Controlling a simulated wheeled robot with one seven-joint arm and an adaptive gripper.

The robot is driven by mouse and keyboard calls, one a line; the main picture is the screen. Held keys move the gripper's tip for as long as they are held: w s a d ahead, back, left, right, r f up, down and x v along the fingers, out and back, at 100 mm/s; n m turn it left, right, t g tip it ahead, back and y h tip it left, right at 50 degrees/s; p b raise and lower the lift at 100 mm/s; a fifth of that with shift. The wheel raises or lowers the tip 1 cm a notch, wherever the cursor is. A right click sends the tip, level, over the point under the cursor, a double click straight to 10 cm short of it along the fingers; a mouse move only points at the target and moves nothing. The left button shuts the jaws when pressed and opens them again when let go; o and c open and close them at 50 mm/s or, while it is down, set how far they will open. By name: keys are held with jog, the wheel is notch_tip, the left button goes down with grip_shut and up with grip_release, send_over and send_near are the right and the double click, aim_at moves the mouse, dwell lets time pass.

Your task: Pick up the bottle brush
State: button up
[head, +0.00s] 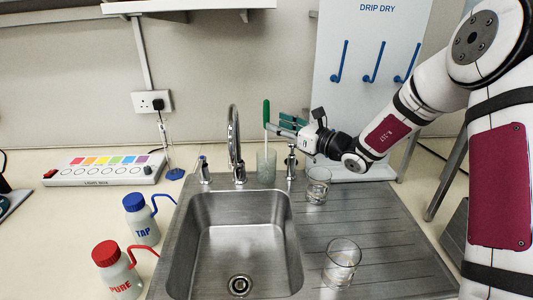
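The bottle brush (266,112) stands nearly upright behind the sink, with its green handle at the top. Its lower part goes down into a clear glass container (266,168), where the bristle end is hard to make out. My gripper (277,122) reaches in from the right at the height of the lower handle. Its fingers look spread, with their tips close beside the brush on its right. The view does not show whether they touch the handle.
A tall tap (235,140) stands left of the brush, above the steel sink (240,240). Two glass beakers (318,185) (342,262) stand on the drainer. TAP (143,220) and PURE (117,272) bottles stand left. A drip-dry board (368,70) rises behind my arm.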

aim_at(266, 119)
jog(key=shift+x, duration=2.7)
jog(key=shift+s+a+r, duration=0.1)
jog(key=shift+a+r, duration=0.05)
grip_shut()
